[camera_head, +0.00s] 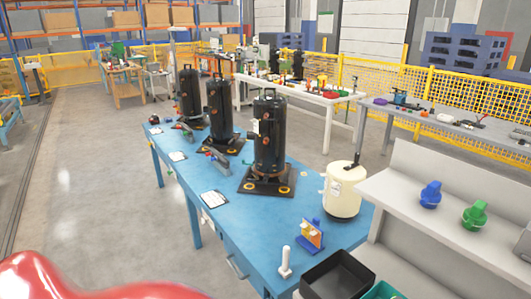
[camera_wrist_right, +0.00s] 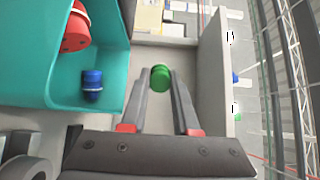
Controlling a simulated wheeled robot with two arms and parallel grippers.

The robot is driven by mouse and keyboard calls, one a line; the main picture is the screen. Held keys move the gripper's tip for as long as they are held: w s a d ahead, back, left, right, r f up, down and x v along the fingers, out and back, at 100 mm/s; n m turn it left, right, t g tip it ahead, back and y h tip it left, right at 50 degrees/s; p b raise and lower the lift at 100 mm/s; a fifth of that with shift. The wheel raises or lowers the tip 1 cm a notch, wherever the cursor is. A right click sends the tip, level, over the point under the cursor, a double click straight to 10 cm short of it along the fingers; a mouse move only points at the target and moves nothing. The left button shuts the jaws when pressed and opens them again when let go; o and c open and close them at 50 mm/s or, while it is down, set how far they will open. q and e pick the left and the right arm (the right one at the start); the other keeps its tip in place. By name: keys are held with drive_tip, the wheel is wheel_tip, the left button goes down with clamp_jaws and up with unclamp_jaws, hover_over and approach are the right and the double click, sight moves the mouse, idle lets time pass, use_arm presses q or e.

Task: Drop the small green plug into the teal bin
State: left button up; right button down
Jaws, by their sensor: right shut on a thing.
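The small green plug (camera_wrist_right: 160,78) is between the fingertips of my right gripper (camera_wrist_right: 157,85) in the right wrist view, and the gripper is shut on it. The teal bin (camera_wrist_right: 113,88) is to the left of the gripper in that view. It holds a blue plug (camera_wrist_right: 92,86) and a red round part (camera_wrist_right: 75,28). The plug appears outside the bin's wall, to its right. In the head view only a corner of the teal bin (camera_head: 384,291) shows at the bottom edge. The head view shows neither gripper.
A black bin (camera_head: 338,276) stands beside the teal bin. A grey shelf (camera_head: 445,225) at the right holds a large blue knob (camera_head: 430,195) and a large green knob (camera_head: 474,215). A cream tank (camera_head: 342,195) and black compressors (camera_head: 268,140) stand on the blue table (camera_head: 240,215).

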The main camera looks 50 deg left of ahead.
drive_tip(key=c, duration=0.6)
unclamp_jaws()
drive_tip(key=shift+d, duration=0.1)
drive_tip(key=shift+p+v, duration=1.75)
drive_tip(key=shift+v, duration=6.9)
